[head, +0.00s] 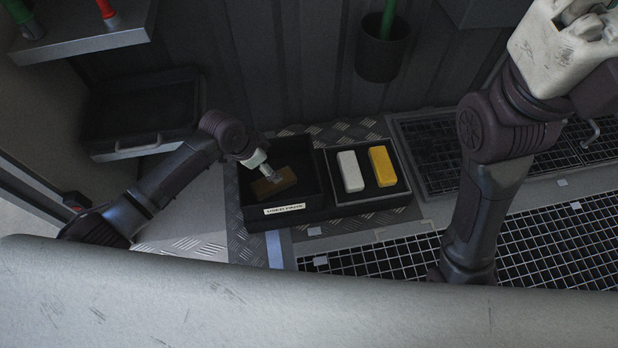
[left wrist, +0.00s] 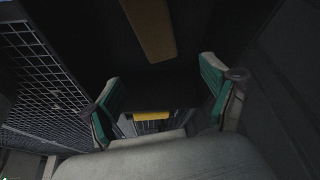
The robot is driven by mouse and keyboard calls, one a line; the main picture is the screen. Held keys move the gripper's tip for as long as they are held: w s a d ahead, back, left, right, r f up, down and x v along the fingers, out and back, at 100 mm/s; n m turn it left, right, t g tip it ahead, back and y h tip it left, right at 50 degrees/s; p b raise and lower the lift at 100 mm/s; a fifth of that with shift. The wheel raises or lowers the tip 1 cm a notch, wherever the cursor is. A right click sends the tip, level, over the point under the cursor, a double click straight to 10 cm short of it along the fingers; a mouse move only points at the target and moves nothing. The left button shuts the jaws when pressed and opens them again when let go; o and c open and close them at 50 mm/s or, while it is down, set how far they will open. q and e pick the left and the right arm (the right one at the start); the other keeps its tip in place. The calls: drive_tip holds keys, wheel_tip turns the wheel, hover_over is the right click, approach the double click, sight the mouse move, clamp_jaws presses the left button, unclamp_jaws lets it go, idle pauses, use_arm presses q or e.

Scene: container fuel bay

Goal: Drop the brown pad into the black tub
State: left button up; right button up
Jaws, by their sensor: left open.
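The black tub (head: 285,223) stands on the floor left of centre in the head view, with a white label on its front. The brown pad (head: 274,184) shows inside the tub's outline, lying at a slant; whether it lies flat on the bottom I cannot tell. My left gripper (head: 268,174) is over the tub, just by the pad, and partly overlaps it. In the left wrist view my left gripper (left wrist: 160,78) has its green-lined fingers wide apart with nothing between them. The brown pad (left wrist: 150,28) is beyond the fingertips there.
A second black tray (head: 370,208) adjoins the tub on the right, holding a white pad (head: 350,171) and a yellow pad (head: 383,166). Floor gratings (head: 545,235) lie to the right. A dark drawer-like box (head: 140,115) is at the left, and a dark cup (head: 382,58) is on the back wall.

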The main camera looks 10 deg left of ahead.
use_arm(q)
drive_tip(key=v, duration=1.2)
